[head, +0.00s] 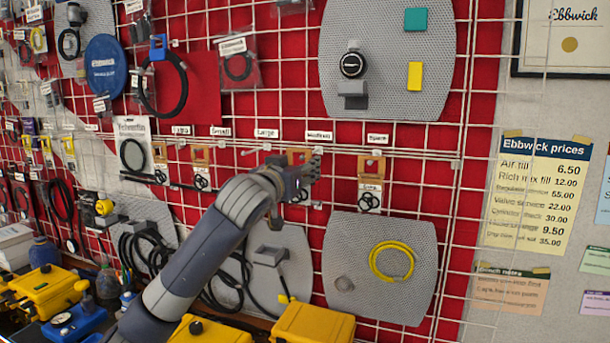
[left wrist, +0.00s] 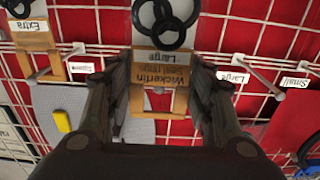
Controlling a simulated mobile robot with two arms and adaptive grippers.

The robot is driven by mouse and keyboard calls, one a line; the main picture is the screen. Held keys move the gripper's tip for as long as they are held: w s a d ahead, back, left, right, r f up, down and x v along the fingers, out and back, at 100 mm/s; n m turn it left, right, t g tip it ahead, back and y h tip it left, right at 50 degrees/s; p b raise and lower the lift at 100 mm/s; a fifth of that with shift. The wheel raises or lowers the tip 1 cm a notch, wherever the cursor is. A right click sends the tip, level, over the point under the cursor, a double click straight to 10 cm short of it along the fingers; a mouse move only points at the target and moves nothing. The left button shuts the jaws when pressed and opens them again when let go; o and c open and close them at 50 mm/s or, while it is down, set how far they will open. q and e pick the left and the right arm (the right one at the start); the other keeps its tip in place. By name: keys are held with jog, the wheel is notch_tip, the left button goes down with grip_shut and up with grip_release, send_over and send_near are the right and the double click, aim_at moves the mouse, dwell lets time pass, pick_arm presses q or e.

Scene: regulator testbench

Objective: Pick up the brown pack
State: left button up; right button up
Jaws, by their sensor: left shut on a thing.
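A brown pack (left wrist: 161,58) with a "Wickerlin ... Large" print and black rings (left wrist: 167,22) fills the middle of the left wrist view, upside down there. My left gripper (left wrist: 160,80) is shut on it, one finger along each side. In the head view the gripper (head: 305,178) is at the red grid wall, and the pack's brown top (head: 297,154) shows just above it. The gripper hides part of the pack. I cannot tell whether the pack still hangs on a hook. My right gripper is not in view.
Another brown pack (head: 371,167) hangs to the right, with more brown packs (head: 201,155) to the left. A perforated panel with a yellow coil (head: 391,262) is below right. Yellow cases (head: 313,322) stand below the arm. Hooks with labels stick out from the grid.

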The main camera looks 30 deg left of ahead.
pick_arm(q)
jog(key=b+v, duration=0.4)
jog(key=v, duration=0.9)
jog(key=shift+s, duration=0.2)
